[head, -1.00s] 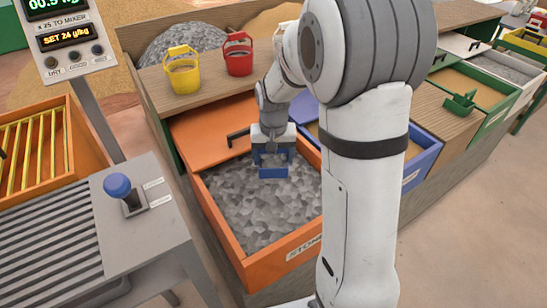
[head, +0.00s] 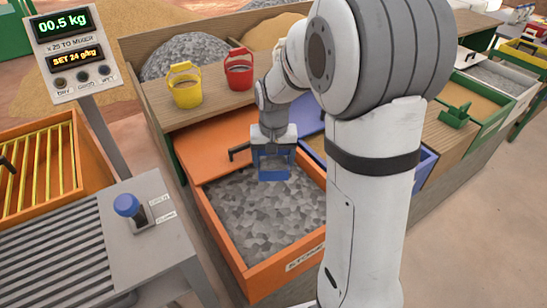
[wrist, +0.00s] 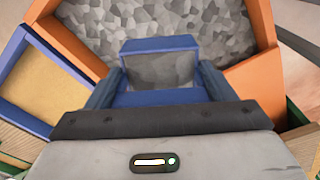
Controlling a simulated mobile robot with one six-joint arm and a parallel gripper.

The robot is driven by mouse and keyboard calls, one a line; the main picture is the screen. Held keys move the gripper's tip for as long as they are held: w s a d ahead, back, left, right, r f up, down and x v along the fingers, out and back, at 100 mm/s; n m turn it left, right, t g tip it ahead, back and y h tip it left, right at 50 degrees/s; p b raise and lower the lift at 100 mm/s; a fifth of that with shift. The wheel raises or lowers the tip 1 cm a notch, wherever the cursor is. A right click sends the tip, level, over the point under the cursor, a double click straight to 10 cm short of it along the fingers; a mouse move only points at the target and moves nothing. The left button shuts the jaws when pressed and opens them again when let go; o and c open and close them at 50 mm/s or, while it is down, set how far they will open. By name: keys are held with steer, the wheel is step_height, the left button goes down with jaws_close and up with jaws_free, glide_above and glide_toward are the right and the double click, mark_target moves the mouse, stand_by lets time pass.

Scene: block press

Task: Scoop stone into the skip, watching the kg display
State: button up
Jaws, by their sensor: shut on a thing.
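My gripper (head: 273,148) is shut on a blue scoop (head: 274,174), held over the back part of the orange stone drawer (head: 223,236). In the wrist view the scoop (wrist: 160,43) sits between the fingers (wrist: 157,97), with grey material in its hollow. Loose grey stone (head: 262,213) fills the drawer, and the stone (wrist: 215,25) also lies beyond the scoop in the wrist view. The scoop appears just above the stone; the exact gap is hard to judge. The kg display (head: 61,24) reads 00.5 kg, with SET 24 g/kg below. I cannot tell which container is the skip.
A yellow bucket (head: 184,87) and a red bucket (head: 239,71) stand on the wooden ledge behind. A blue drawer (head: 425,166) is to the right, partly behind my arm. A blue-knobbed lever (head: 127,205) and an orange box with yellow bars (head: 45,165) are at left.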

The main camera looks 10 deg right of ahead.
steer(key=shift+r+p, duration=0.2)
steer(key=shift+p, duration=0.1)
steer(key=shift+w+r+p, duration=0.15)
steer(key=shift+w+p, duration=0.15)
steer(key=shift+p, duration=0.95)
steer(key=n+p, duration=0.1)
steer(key=p, duration=0.4)
steer(key=shift+w, duration=0.4)
steer(key=p, duration=0.3)
steer(key=shift+w+d+f+n, duration=0.1)
steer(key=shift+f+n, duration=0.1)
steer(key=shift+n, duration=0.1)
steer(key=shift+f+p, duration=0.15)
steer(key=shift+p, duration=1.1)
